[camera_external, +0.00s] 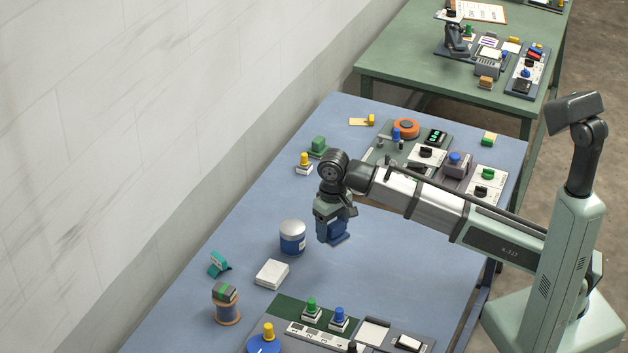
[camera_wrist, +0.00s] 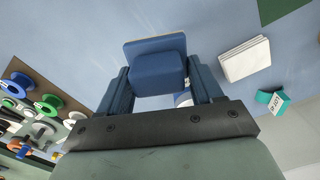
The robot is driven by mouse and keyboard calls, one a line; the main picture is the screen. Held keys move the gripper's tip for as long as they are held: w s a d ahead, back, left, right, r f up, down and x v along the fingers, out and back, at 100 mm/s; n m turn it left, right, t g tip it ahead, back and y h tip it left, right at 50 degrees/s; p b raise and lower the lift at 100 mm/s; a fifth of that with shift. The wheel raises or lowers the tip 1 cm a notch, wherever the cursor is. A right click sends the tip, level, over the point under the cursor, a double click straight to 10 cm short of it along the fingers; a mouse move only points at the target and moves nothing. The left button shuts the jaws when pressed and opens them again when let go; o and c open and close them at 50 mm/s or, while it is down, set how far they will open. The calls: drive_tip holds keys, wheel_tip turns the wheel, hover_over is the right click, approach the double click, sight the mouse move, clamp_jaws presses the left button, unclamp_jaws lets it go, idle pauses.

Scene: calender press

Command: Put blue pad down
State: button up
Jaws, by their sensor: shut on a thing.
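The blue pad (camera_external: 335,239) is a block with a wider, thin plate that has a yellowish edge. My gripper (camera_external: 333,226) is shut on it and points down over the blue table, right of the blue can. I cannot tell whether the pad touches the table. In the wrist view the blue pad (camera_wrist: 157,66) sits between the two blue fingers of my gripper (camera_wrist: 160,80). The pad hides part of the table under it.
A blue can with a silver lid (camera_external: 292,238), a white block (camera_external: 271,274), a teal item (camera_external: 218,264) and a spool (camera_external: 227,310) stand left of my gripper. Control panels lie at the front (camera_external: 300,320) and back (camera_external: 380,155). The table's right middle (camera_external: 410,270) is clear.

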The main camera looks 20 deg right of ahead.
drive_tip(key=w+d+m, duration=0.3)
drive_tip(key=w+d, duration=0.7)
drive_tip(key=w, duration=0.4)
drive_tip(key=w+d+m, duration=0.2)
drive_tip(key=w+d, duration=0.7)
drive_tip(key=w, duration=0.5)
drive_tip(key=w+d+m, duration=0.3)
drive_tip(key=w+d, duration=0.7)
drive_tip(key=w, duration=0.4)
drive_tip(key=m, duration=0.5)
hover_over(352, 136)
drive_tip(key=shift+f, duration=4.65)
drive_tip(key=shift+f, duration=0.15)
drive_tip(key=o, duration=1.1)
drive_tip(key=shift+c, duration=0.2)
wheel_tip(352, 136, up, 12)
